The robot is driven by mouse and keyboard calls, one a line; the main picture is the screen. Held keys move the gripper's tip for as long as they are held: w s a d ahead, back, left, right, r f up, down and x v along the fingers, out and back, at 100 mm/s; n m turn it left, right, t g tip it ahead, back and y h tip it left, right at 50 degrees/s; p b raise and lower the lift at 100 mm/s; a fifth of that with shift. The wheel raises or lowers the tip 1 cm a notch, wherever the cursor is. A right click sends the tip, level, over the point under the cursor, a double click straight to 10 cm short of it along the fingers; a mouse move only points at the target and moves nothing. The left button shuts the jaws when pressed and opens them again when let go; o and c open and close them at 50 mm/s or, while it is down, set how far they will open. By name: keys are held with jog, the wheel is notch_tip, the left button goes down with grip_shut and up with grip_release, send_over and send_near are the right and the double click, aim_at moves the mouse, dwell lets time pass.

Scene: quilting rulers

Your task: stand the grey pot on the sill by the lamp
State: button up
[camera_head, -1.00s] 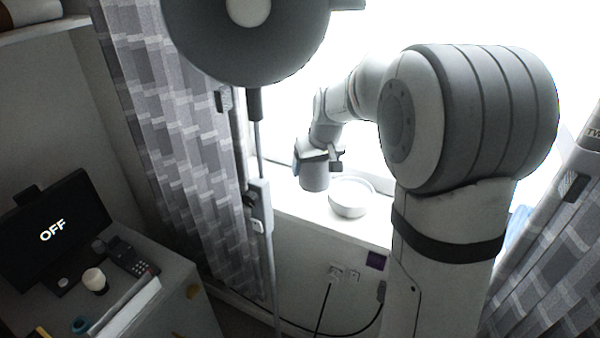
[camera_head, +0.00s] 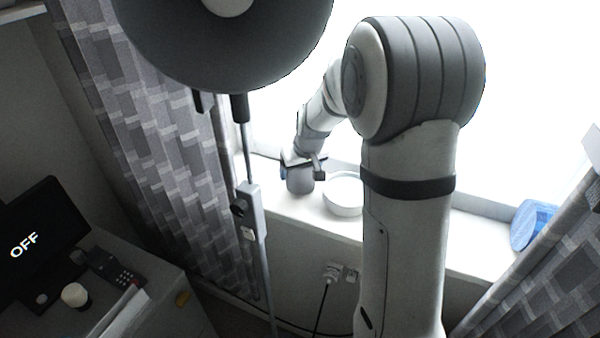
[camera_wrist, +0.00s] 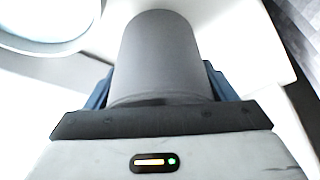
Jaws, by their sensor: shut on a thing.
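My gripper (camera_head: 302,166) is shut on the grey pot (camera_head: 299,183), at the left part of the white window sill (camera_head: 478,240). In the wrist view the grey pot (camera_wrist: 160,50) fills the space between the blue-grey fingers. The pot looks upright in the head view, at or just above the sill; I cannot tell whether its base touches. The lamp, with a large dark round shade (camera_head: 225,50) and a thin pole (camera_head: 262,270), stands left of the pot and nearer the camera.
A white round bowl (camera_head: 342,197) stands on the sill just right of the pot. A blue object (camera_head: 531,225) is farther right on the sill. Grey patterned curtains (camera_head: 150,130) hang at both sides. A desk with a screen (camera_head: 40,240) is at lower left.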

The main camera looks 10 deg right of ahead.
aim_at(307, 168)
jog(key=shift+f, duration=0.7)
jog(key=shift+f, duration=0.2)
jog(key=o, duration=1.1)
jog(key=shift+r, duration=0.45)
jog(key=v, duration=1.1)
jog(key=shift+s+r, duration=0.1)
jog(key=shift+r, duration=0.05)
jog(key=s+f+m+g, duration=0.1)
jog(key=s+g, duration=0.1)
jog(key=s, duration=2.2)
jog(key=shift+a+f+m+h, duration=0.25)
jog(key=shift+a+m+h, duration=0.15)
